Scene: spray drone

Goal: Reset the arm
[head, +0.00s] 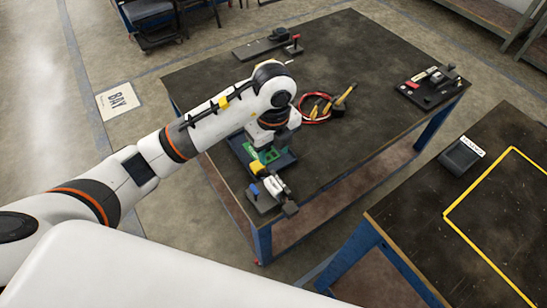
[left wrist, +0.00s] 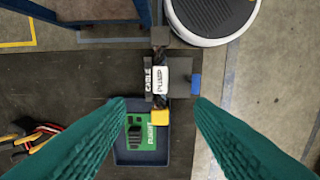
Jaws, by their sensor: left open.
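My left arm reaches in from the left over the dark workbench (head: 330,160). My left gripper (left wrist: 160,103) is open, its two green ridged fingers spread wide with nothing between the tips. In the left wrist view it is above a dark blue tray (left wrist: 135,170). A green board (left wrist: 147,158) with a black part lies in the tray. Just beyond the tray is a grey block (left wrist: 181,74) with a white-labelled cable connector (left wrist: 159,82), a yellow end (left wrist: 174,117) and a blue part (left wrist: 196,85). In the head view the arm partly hides the tray (head: 284,160). My right gripper is out of view.
A red cable coil with yellow-handled pliers (head: 337,103) lies right of the arm. A dark fixture (head: 265,47) stands at the back, and a small tool plate (head: 430,88) at the right. A second table (head: 480,200) with yellow tape is nearer right.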

